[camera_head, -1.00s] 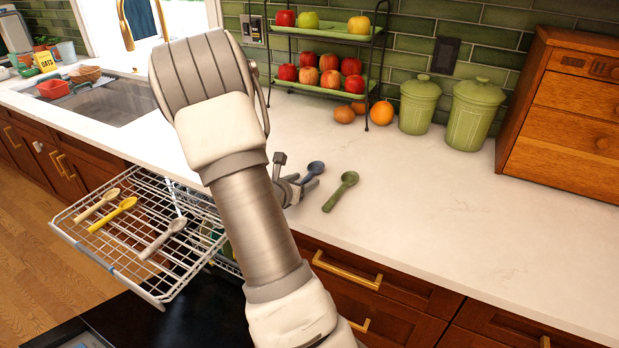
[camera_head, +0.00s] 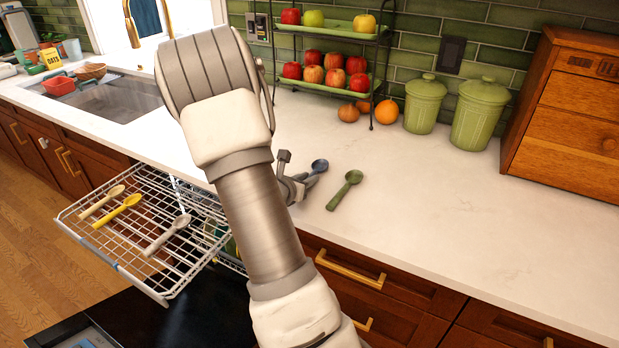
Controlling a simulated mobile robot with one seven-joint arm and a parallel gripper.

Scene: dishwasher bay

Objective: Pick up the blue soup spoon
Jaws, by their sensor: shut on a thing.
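The blue soup spoon (camera_head: 319,166) is at the countertop's front part, just right of my forearm. Its bowl points up and to the right. My gripper (camera_head: 303,183) is shut on the spoon near its handle. My arm hides part of the gripper and the handle's far end. I cannot tell whether the spoon touches the counter or is slightly above it. A green spoon (camera_head: 344,190) lies on the counter just right of my gripper, apart from it.
The pulled-out dishwasher rack (camera_head: 150,262) at the left holds a tan spoon (camera_head: 101,201), a yellow spoon (camera_head: 117,211) and a grey spoon (camera_head: 167,234). A fruit stand (camera_head: 372,70) and green canisters (camera_head: 480,112) stand at the back. The counter (camera_head: 470,220) is clear at the right.

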